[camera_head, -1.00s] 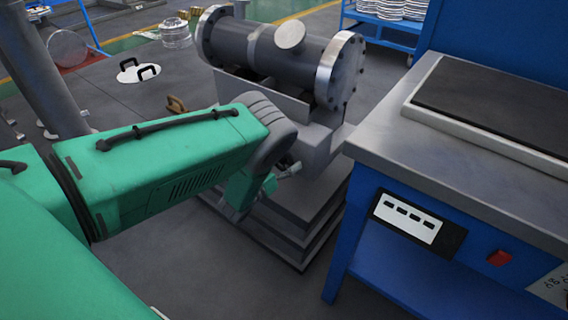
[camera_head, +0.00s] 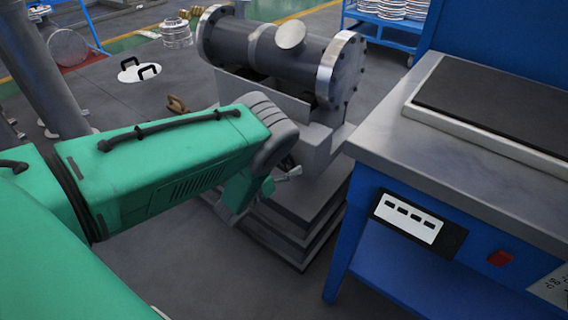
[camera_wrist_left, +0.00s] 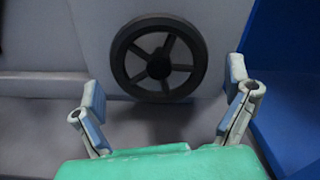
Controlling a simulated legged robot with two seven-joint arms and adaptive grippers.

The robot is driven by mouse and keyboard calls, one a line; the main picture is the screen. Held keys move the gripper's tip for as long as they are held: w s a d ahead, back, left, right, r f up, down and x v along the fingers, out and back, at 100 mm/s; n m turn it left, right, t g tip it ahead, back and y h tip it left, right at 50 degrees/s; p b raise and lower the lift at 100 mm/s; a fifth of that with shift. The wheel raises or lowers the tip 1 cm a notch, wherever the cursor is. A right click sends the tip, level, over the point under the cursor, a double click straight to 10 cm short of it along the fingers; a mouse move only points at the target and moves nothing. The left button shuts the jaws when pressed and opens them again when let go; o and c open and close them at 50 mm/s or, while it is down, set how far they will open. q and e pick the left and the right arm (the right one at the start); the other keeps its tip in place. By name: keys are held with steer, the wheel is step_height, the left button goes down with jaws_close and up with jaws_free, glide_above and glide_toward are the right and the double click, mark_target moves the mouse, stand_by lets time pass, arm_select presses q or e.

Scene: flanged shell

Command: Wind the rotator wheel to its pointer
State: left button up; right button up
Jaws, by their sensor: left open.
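The rotator wheel (camera_wrist_left: 159,57) is a black spoked wheel on a grey face, in the upper middle of the left wrist view. My left gripper (camera_wrist_left: 163,88) is open, its two fingers spread left and right below the wheel, with nothing between them. I cannot tell how far it is from the wheel. In the head view my left gripper (camera_head: 284,178) is mostly hidden behind my green forearm, beside the grey stand (camera_head: 318,150). The flanged shell (camera_head: 285,55) lies across the top of that stand. I cannot make out the pointer. My right gripper is out of view.
A blue workbench (camera_head: 400,150) with a grey top stands close to the right of the stand. Its blue side also shows at the right of the left wrist view (camera_wrist_left: 290,90). A white disc with black handles (camera_head: 139,73) lies on the floor behind.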

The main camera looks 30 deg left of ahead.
arm_select(q)
steer(key=s, duration=1)
steer(key=shift+s+a, duration=0.4)
steer(key=shift+a, duration=0.05)
